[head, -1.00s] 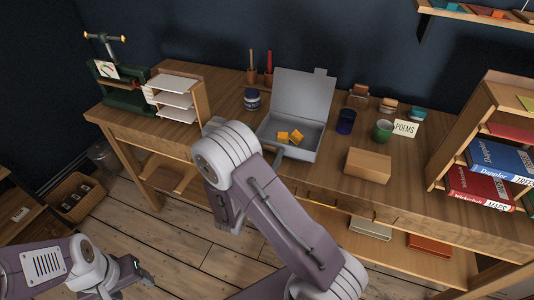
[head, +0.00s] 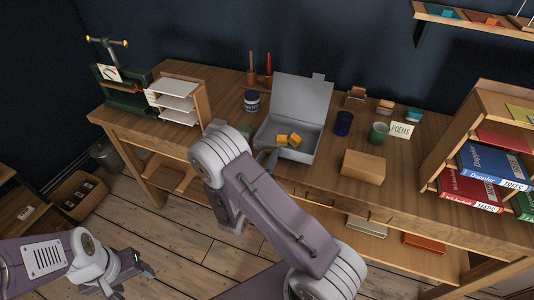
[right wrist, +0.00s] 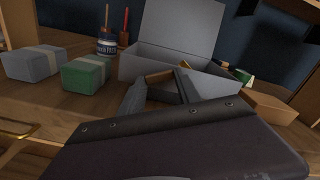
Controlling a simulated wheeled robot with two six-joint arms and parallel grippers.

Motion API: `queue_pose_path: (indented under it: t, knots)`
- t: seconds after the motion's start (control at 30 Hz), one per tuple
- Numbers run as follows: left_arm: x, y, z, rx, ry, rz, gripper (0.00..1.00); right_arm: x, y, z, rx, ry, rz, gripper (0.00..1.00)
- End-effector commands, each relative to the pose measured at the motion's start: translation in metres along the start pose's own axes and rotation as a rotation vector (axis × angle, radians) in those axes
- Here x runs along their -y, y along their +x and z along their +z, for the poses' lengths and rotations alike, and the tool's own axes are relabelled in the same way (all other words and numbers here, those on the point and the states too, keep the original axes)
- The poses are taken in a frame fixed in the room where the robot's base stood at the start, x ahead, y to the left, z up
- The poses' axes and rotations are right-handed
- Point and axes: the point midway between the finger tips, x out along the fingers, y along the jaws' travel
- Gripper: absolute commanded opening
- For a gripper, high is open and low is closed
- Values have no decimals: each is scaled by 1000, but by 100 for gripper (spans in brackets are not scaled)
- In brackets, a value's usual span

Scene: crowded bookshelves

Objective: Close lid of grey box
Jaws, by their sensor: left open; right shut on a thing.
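The grey box (head: 296,155) stands on the wooden desk with its lid (head: 302,101) raised at the back. Orange-yellow blocks (head: 283,140) show inside it. The box also shows in the right wrist view (right wrist: 206,82), with its lid (right wrist: 180,25) upright. My right gripper (head: 267,157) is at the box's front left corner, partly hidden by my own arm. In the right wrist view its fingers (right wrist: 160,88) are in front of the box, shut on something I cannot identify. My left gripper (head: 132,272) is open, low over the floor and away from the desk.
A green banded block (right wrist: 86,74) and a grey banded block (right wrist: 32,63) lie left of the box. A blue cup (head: 343,123), a green mug (head: 379,132) and a wooden block (head: 363,167) stand to its right. A jar (head: 252,101) is behind left.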

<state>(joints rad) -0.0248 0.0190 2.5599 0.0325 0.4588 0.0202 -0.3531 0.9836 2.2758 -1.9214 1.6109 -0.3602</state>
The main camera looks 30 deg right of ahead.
Motion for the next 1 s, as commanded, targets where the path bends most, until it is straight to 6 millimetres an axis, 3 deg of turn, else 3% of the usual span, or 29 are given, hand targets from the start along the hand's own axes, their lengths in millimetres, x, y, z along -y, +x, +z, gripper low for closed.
queue_pose_path:
  t: [0.1, 0.13, 0.2, 0.57, 1.0]
  knots:
    - [0, 1, 0, 0, 0, 0, 62, 0, 0, 0, 2, 3, 0, 0]
    - [0, 1, 0, 0, 0, 0, 62, 0, 0, 0, 2, 3, 0, 45]
    - [0, 1, 0, 0, 0, 0, 62, 0, 0, 0, 2, 3, 0, 62]
    - [0, 1, 0, 0, 0, 0, 62, -1, -4, 0, 1, 4, 2, 62]
    - [0, 8, 1, 0, 0, 0, 62, -2, -83, 0, 3, 4, 4, 62]
